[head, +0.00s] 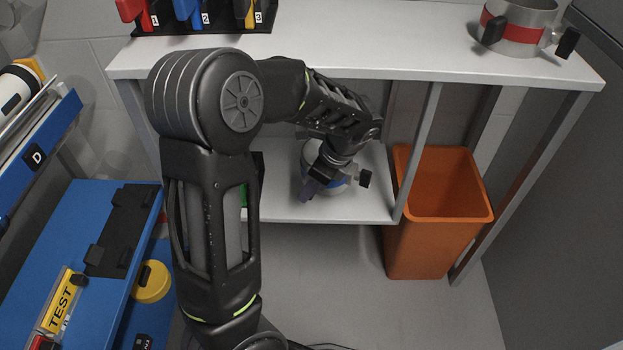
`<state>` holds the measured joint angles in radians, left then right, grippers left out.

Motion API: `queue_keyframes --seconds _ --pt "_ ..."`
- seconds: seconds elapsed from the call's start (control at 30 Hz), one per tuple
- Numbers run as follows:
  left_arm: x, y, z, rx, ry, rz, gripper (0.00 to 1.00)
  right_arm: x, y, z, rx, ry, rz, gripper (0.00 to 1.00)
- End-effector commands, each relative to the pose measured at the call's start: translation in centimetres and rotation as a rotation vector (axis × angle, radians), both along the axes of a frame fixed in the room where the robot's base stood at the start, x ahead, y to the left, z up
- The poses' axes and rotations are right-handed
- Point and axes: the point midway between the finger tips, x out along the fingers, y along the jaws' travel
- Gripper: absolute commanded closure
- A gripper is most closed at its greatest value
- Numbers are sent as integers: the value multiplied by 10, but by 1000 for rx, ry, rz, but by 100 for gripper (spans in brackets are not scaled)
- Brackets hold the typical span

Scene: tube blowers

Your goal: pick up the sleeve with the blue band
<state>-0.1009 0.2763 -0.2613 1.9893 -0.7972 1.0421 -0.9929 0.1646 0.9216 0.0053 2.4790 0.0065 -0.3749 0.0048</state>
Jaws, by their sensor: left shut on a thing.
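The sleeve with the blue band (311,153) is on the lower shelf under the white bench, largely covered by my gripper. A bit of its blue band and a grey clamp fitting with a black knob show at its right side. My left gripper (313,183) reaches down over the sleeve's near side and is shut on it. Its fingertips are partly hidden. I cannot tell whether the sleeve touches the shelf. A sleeve with a red band (513,33) stands on the bench top at the right. My right gripper is out of view.
The white bench top (420,58) overhangs the lower shelf (285,212). A bench leg stands right of the sleeve. An orange bin (420,250) is beyond that leg. A blue cart (60,235) is at the left. Numbered colored tools stand in a black rack (215,20).

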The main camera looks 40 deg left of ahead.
Motion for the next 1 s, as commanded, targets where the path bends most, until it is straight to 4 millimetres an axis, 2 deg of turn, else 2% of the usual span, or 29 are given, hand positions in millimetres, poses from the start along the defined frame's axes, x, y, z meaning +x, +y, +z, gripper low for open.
queue_keyframes --seconds 0.4,0.53,0.7,1.0 --pt "-92 -70 4 1 -3 -7 100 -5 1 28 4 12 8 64" --pt "-114 -87 2 2 -2 -4 100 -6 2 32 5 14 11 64" --pt "-130 -99 1 1 -3 -2 100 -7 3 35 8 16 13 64" --pt "-135 -103 0 1 -4 -1 100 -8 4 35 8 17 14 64"
